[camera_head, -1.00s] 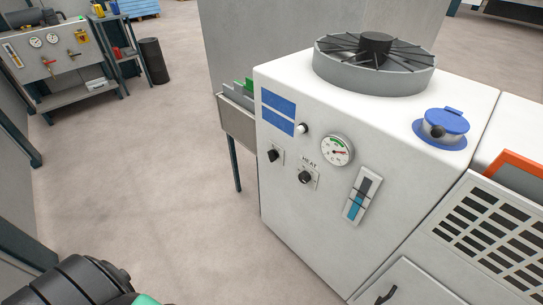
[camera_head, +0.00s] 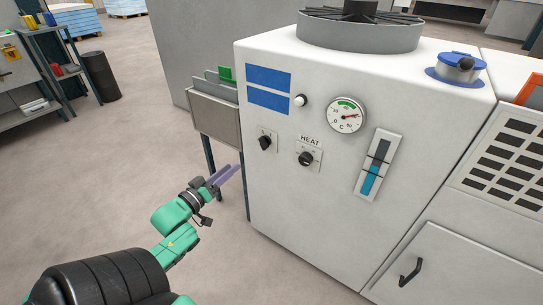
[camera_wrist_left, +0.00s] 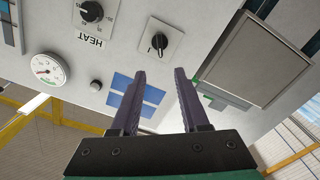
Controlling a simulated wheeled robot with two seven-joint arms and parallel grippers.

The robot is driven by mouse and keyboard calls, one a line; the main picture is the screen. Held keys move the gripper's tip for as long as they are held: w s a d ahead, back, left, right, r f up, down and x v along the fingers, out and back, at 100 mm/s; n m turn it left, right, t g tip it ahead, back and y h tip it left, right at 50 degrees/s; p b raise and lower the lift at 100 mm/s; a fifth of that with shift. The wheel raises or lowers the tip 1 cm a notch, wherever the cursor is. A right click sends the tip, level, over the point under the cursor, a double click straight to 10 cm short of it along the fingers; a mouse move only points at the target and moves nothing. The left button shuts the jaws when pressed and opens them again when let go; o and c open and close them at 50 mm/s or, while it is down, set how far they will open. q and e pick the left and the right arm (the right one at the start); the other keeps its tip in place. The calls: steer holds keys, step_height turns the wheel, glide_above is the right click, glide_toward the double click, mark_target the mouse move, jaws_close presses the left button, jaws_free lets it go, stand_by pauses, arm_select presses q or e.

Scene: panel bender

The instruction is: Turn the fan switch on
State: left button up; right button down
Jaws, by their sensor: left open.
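A small black rotary knob on a pale plate (camera_head: 264,142) is on the left of the white cabinet's front (camera_head: 270,205). Its label is too small to read in the head view. It also shows ahead of my fingers in the wrist view (camera_wrist_left: 159,42), where the picture is upside down. A second black knob labelled HEAT (camera_head: 306,158) is to its right. A grey fan (camera_head: 360,36) sits on the cabinet top. My left gripper (camera_head: 232,173), with purple fingers, is open and empty, below and left of the left knob, apart from it. It also shows in the wrist view (camera_wrist_left: 159,70).
A round gauge (camera_head: 346,116), a white button (camera_head: 300,100) and a blue level indicator (camera_head: 378,165) are on the same front. A grey bin-like tray (camera_head: 215,118) on legs stands at the cabinet's left side, close above my gripper. Open floor lies left.

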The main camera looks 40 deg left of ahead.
arm_select(q)
glide_toward(260, 144)
steer(key=w+b, duration=0.2)
steer(key=w, duration=0.6)
steer(key=shift+w+a, duration=0.1)
steer(key=shift+w, duration=0.2)
jaws_close()
arm_select(e)
steer(key=w, duration=0.3)
steer(key=w+f, duration=0.1)
steer(key=w, duration=0.1)
steer(key=shift+w+d, duration=0.1)
steer(key=shift+d, duration=0.25)
